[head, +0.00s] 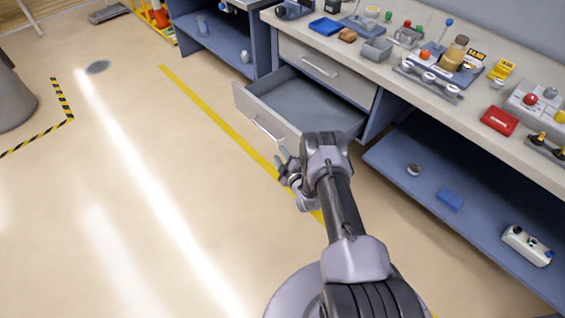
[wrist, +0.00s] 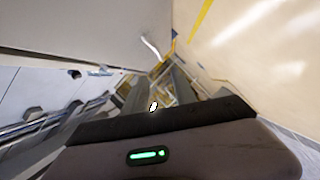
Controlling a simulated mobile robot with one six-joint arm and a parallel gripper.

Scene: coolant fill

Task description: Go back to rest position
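My gripper (head: 282,158) is at the end of my arm, low in front of the workbench and just beside the open drawer (head: 268,127). In the wrist view my gripper (wrist: 158,88) shows two dark fingers with a gap between them, and I see nothing held. The drawer is pulled out under the bench top, and the part of its inside that I see looks empty. My arm hides its right front corner.
The bench top (head: 385,62) carries several items, including a blue tray (head: 326,27), a bottle (head: 453,53) and a red box (head: 499,120). A lower blue shelf (head: 425,185) is at the right. The floor (head: 150,200) at the left is clear around a yellow line (head: 215,115).

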